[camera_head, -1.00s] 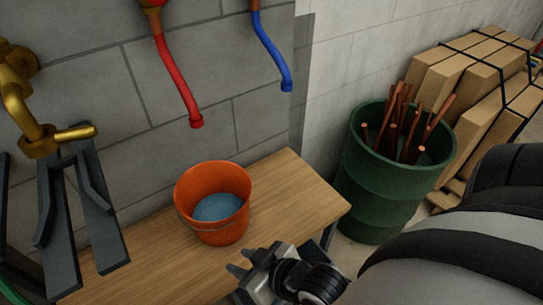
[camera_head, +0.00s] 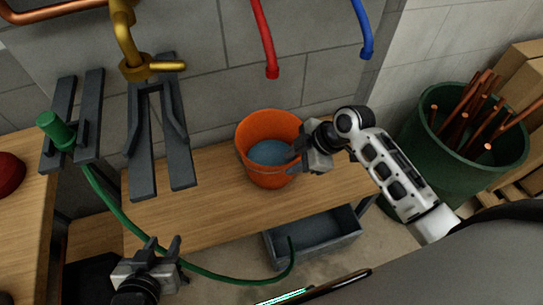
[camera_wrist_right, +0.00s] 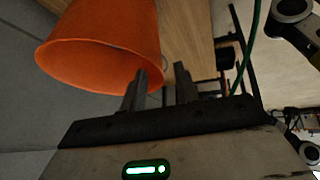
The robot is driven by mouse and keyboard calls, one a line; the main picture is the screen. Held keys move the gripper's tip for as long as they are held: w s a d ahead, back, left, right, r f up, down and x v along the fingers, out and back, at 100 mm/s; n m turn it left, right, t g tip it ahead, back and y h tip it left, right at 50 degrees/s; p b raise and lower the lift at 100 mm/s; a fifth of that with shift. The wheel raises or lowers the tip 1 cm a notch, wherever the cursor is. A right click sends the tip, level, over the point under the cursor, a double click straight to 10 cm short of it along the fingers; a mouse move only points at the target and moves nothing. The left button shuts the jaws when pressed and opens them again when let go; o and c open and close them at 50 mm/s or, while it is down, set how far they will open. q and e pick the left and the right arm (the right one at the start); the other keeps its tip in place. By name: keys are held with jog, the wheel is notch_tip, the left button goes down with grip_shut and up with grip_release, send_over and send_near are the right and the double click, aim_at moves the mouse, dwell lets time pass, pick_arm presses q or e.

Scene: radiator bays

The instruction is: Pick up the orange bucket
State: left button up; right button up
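The orange bucket (camera_head: 262,165) stands upright on the wooden bench (camera_head: 200,205), with blue content inside. It also shows in the right wrist view (camera_wrist_right: 105,45). My right gripper (camera_head: 297,160) is at the bucket's right side, close to its wall. In the right wrist view its two fingers (camera_wrist_right: 160,88) are apart, and the bucket's edge shows between them. I cannot tell whether a finger touches the bucket. My left gripper (camera_head: 162,246) is open and empty, low at the left in front of the bench.
A red hose (camera_head: 264,40) and a blue hose (camera_head: 362,30) hang above the bench. A brass tap (camera_head: 135,65) and grey wall brackets (camera_head: 160,140) are at left. A green hose (camera_head: 110,205) loops to a grey tray (camera_head: 315,238) below. A green barrel (camera_head: 470,150) stands right.

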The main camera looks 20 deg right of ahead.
aim_at(273, 171)
jog(key=x, duration=0.7)
jog(key=shift+w+a+r, duration=0.2)
jog(key=shift+w+a, duration=0.1)
jog(key=shift+w+a+f, duration=0.15)
jog(key=shift+a+f, duration=0.05)
jog(key=shift+f, duration=0.3)
grip_shut()
dwell(0.6)
jog(key=shift+w+r, duration=0.1)
